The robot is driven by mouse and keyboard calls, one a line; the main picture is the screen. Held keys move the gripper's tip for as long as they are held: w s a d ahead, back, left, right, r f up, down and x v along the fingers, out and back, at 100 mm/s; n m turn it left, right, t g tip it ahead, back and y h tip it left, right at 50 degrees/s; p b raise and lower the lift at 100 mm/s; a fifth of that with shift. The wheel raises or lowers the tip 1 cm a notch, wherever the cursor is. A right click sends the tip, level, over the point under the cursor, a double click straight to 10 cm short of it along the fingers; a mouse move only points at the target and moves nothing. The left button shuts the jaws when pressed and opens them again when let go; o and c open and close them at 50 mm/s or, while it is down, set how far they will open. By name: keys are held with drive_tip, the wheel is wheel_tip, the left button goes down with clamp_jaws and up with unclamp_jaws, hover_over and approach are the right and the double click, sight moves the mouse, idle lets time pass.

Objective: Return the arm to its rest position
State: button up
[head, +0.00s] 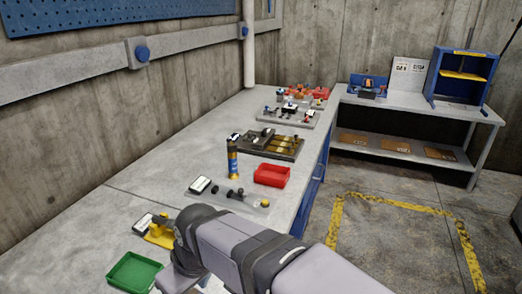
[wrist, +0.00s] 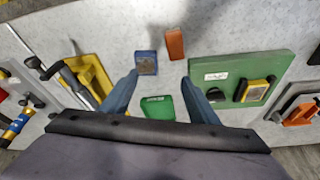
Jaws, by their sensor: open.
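My arm reaches from the lower right of the head view over the near part of the grey workbench (head: 135,195). The gripper itself is hidden there behind the arm. In the wrist view my gripper (wrist: 150,82) shows two blue-grey fingers spread well apart, with nothing between them but a view of the bench. Beyond and between the fingers lie a small blue item (wrist: 146,62) and a green tray (wrist: 158,107), whose lower part is hidden by the gripper body. The green tray also shows in the head view (head: 132,273) at the bottom left.
A yellow fixture (head: 160,232), red tray (head: 271,175) and blue-yellow post (head: 233,158) stand on the bench. In the wrist view, a green plate with devices (wrist: 242,75) lies right and an orange block (wrist: 174,43) beyond. A blue cabinet (head: 437,75) stands at the back right.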

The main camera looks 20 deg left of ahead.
drive_tip(key=w+d+f+m+h+p, duration=0.1)
drive_tip(key=w+d+m, duration=0.3)
drive_tip(key=d, duration=0.7)
drive_tip(key=w+d+f+m+h+p, duration=0.1)
drive_tip(key=w+d+m+p, duration=0.15)
drive_tip(key=w+d, duration=0.6)
drive_tip(key=s+d+f+m, duration=0.1)
drive_tip(key=s+d, duration=0.3)
drive_tip(key=d, duration=0.4)
drive_tip(key=s+d+f+m+h+p, duration=0.1)
drive_tip(key=s+d+m, duration=0.3)
drive_tip(key=d, duration=0.4)
drive_tip(key=s+d+f+m+g+p, duration=0.1)
drive_tip(key=s+d+m, duration=0.2)
drive_tip(key=d, duration=0.5)
drive_tip(key=shift+s+d+f, duration=0.3)
drive_tip(key=shift+s+d, duration=0.1)
drive_tip(key=shift+s, duration=0.1)
